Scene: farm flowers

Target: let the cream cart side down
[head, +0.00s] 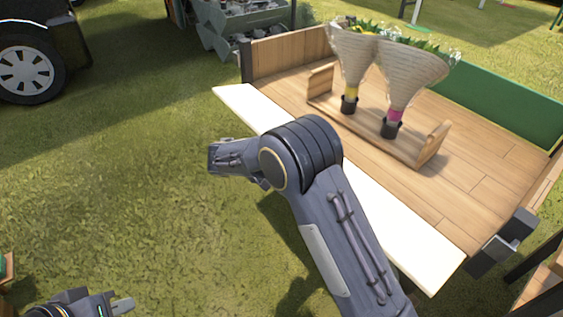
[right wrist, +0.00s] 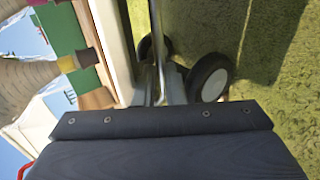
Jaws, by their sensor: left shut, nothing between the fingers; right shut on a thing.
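The cream cart side (head: 237,100) runs along the near edge of the wooden cart bed (head: 480,165) in the head view. It is tipped outward from the bed, and its ends stand clear of the corner posts. My right arm crosses over its middle. The side also shows in the right wrist view (right wrist: 112,40), close to my right gripper (right wrist: 160,85), which is shut on it; the contact itself is mostly hidden. My left gripper (head: 123,305) is shut and empty at the bottom left, over grass and far from the cart.
A wooden carrier (head: 435,145) with two wrapped bouquets (head: 412,75) stands on the cart bed. The green side (head: 510,108) is upright at the back. A cart wheel (right wrist: 208,78) shows in the right wrist view. Open grass lies left of the cart.

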